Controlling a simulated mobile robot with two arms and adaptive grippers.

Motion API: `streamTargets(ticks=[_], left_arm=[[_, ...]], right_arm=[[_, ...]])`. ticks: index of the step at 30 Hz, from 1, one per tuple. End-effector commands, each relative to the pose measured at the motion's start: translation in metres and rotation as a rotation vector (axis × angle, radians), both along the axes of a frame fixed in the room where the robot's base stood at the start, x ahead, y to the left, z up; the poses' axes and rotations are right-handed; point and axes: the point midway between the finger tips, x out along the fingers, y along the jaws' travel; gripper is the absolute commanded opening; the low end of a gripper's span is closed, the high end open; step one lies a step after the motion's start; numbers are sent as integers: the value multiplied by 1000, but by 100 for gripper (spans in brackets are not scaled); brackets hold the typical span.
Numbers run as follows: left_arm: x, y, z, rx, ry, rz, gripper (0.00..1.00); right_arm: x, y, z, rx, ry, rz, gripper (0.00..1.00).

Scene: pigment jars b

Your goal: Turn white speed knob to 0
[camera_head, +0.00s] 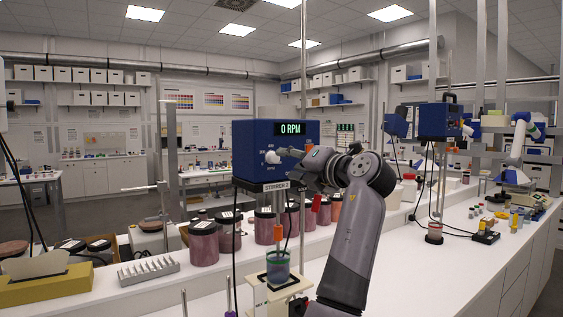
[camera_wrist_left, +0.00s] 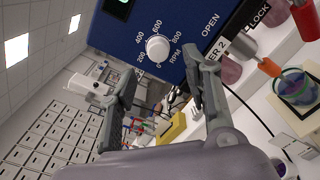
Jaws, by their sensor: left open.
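The white speed knob (camera_wrist_left: 158,47) is on the front of the blue stirrer head (camera_wrist_left: 135,25), with a dial printed up to 800 RPM around it. The display (camera_head: 290,129) reads 0 RPM. My left gripper (camera_head: 284,154) is in front of the stirrer face, close to the knob. In the left wrist view my left gripper (camera_wrist_left: 163,75) is open and empty, its fingers either side of the knob's line and apart from it. My right gripper is out of view.
A beaker (camera_head: 278,268) stands under the stirrer. Several dark red jars (camera_head: 203,243) line the bench behind. A metal rack (camera_head: 148,270) and a yellow tissue box (camera_head: 45,283) are at the left. Another blue stirrer (camera_head: 437,120) stands at the right.

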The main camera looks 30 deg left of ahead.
Motion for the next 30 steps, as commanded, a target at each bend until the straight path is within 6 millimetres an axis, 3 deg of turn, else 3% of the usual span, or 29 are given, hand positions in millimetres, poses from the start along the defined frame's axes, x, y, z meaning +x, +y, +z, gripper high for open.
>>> streamTargets(ticks=[3, 10, 30], left_arm=[[-9, -25, 0, 0, 0, -3, 44], [-22, -53, 0, 0, 1, -1, 44], [-24, -58, 0, 0, 1, 0, 44]], right_arm=[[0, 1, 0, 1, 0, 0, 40], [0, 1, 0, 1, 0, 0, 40], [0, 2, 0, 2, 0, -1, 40]])
